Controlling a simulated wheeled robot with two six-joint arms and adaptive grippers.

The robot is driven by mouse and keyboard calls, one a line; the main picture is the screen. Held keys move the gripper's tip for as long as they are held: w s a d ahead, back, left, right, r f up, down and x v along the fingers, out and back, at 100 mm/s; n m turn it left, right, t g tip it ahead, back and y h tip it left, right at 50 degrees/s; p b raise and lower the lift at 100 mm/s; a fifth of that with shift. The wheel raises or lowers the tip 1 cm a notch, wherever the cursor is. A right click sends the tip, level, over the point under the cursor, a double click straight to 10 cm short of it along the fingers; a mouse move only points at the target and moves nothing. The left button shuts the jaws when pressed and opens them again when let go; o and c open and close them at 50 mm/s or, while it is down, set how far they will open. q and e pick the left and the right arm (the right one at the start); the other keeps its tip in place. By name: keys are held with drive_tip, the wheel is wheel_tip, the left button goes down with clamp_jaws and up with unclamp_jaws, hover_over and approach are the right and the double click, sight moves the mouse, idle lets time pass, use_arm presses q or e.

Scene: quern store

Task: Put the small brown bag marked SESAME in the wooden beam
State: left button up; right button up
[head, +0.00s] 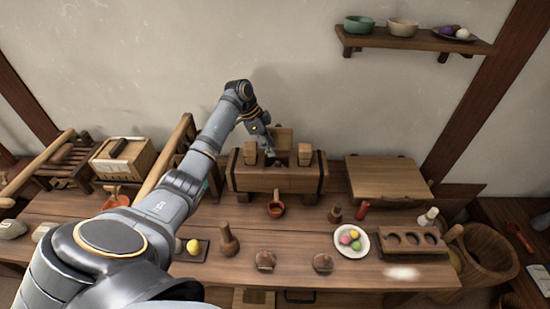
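The wooden beam (275,181) is a thick block with dark end bands at the back middle of the table, with upright wooden blocks on top. My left arm comes in from the left, and my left gripper (268,150) points down over the beam's top opening, between the blocks. The fingertips are small and dark, and I cannot tell whether they are open or hold anything. No SESAME lettering is readable. Two small brown objects, one on the left (265,260) and one on the right (322,263), lie at the table front; I cannot tell whether either is a bag. My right gripper is out of view.
A reddish-brown ladle or cup (276,207) is in front of the beam. A wooden pestle-like object (228,240), a plate of coloured balls (351,241) and a holed wooden block (413,242) stand forward. A flat board (386,177) is right of the beam. A shelf (415,41) hangs above.

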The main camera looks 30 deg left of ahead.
use_arm(q)
drive_tip(key=v, duration=0.6)
drive_tip(key=shift+r+b, duration=0.25)
drive_tip(key=shift+b, duration=0.1)
drive_tip(key=shift+f, duration=0.1)
